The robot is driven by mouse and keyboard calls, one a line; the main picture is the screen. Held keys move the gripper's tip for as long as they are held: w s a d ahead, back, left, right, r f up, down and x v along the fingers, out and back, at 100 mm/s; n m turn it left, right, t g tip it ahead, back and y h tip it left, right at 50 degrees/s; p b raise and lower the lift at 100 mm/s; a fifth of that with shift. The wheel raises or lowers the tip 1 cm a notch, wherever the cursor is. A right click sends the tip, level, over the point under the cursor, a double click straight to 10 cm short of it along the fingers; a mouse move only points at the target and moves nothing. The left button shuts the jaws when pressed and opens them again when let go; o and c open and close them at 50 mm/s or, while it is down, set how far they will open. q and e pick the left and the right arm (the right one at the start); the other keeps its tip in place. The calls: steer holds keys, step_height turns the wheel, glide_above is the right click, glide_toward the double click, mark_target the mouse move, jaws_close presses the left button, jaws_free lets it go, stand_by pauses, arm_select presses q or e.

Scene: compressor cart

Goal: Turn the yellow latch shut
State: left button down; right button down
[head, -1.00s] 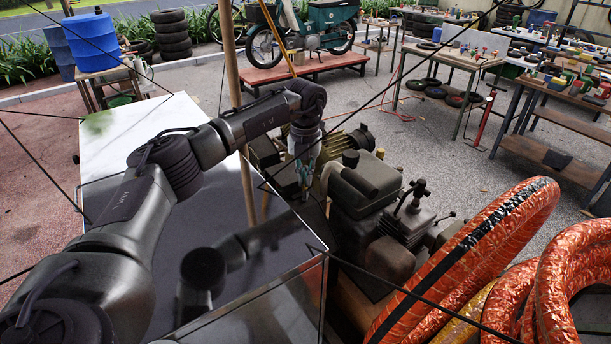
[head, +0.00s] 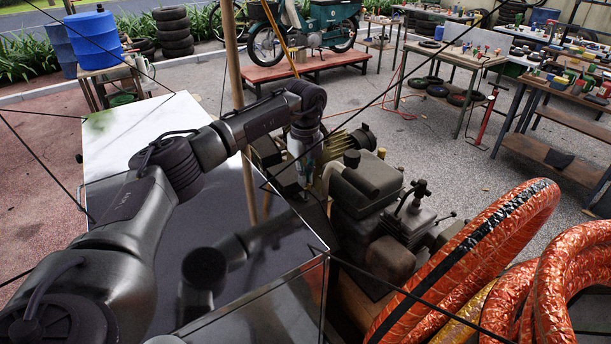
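My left arm reaches across a dark, glossy panel to the compressor cart's engine (head: 385,205). My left gripper (head: 304,182) points down beside the engine's left side, near a finned brass-coloured part (head: 335,146). Its fingertips are small and merge with the dark machinery behind them, so I cannot tell whether they are open or shut, or whether they touch anything. I cannot make out the yellow latch; it may be hidden by the gripper or the machinery. My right gripper is not in view.
Large orange-wrapped hose coils (head: 480,250) stand close at the right of the engine. A wooden pole (head: 236,90) rises behind my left forearm. Workbenches (head: 455,58) with small parts stand at the back right. Open paving lies between them and the cart.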

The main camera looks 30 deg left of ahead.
arm_select(q)
steer(key=shift+a+n, duration=0.1)
steer(key=shift+n, duration=0.2)
steer(key=c, duration=1.3)
jaws_free()
steer(key=shift+c, duration=0.2)
steer(key=shift+r, duration=0.1)
step_height(320, 180, up, 12)
